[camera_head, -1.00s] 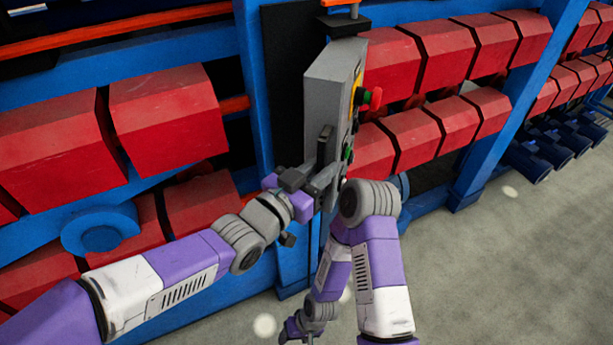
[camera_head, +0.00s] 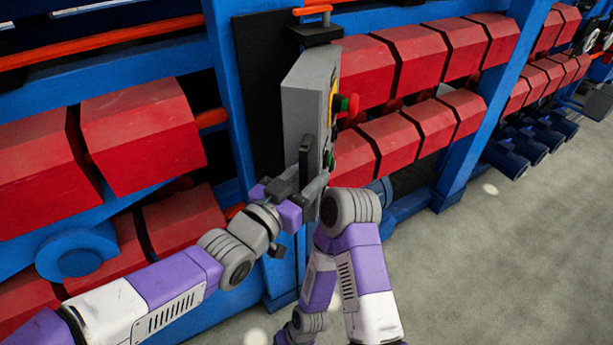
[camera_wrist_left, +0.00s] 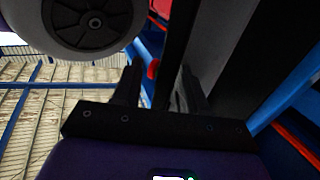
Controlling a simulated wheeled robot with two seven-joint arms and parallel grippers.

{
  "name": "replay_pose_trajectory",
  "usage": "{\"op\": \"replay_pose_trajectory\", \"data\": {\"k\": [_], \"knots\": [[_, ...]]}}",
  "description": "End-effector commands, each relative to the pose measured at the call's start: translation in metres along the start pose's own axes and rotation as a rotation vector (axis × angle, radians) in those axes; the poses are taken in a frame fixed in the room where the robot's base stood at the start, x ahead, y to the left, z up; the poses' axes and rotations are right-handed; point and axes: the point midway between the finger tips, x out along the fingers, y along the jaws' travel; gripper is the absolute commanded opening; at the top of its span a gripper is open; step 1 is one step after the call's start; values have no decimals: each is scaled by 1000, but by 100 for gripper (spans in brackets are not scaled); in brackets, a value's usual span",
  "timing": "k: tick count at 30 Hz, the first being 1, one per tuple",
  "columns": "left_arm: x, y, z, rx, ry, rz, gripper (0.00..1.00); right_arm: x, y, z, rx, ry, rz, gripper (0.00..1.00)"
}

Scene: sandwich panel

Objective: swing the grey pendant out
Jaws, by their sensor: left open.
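The grey pendant (camera_head: 299,97) is a tall box hanging under an arm with an orange top (camera_head: 318,11). Its right-hand face has a yellow patch, a red button (camera_head: 350,104) and a green one. A dark handle (camera_head: 304,160) stands on its near, narrow side. My left gripper (camera_head: 313,184) is open at the pendant's lower end, close to the handle; I cannot tell whether it touches. In the left wrist view, the open fingers (camera_wrist_left: 160,85) have dark and grey surfaces beyond them. My right gripper (camera_head: 297,330) hangs low near the bottom edge, too small to read.
A blue frame (camera_head: 229,95) with rows of red blocks (camera_head: 142,130) stands behind and on both sides of the pendant. My right arm's elbow is just below and right of the pendant. Grey floor (camera_head: 500,260) lies open at the lower right.

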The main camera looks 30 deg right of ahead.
Motion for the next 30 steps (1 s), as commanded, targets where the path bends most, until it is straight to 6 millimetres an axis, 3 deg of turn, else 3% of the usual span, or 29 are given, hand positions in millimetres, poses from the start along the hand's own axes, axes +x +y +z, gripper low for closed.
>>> {"op": "replay_pose_trajectory", "data": {"k": [5,16,30], "knots": [[-15,-2,-1,2,1,-3,43,-1,0,0,0,0,0,64],[-68,0,-2,2,1,-1,43,-8,-3,0,0,0,0,64],[-75,1,0,0,1,2,43,-8,-3,0,0,0,0,64]]}}
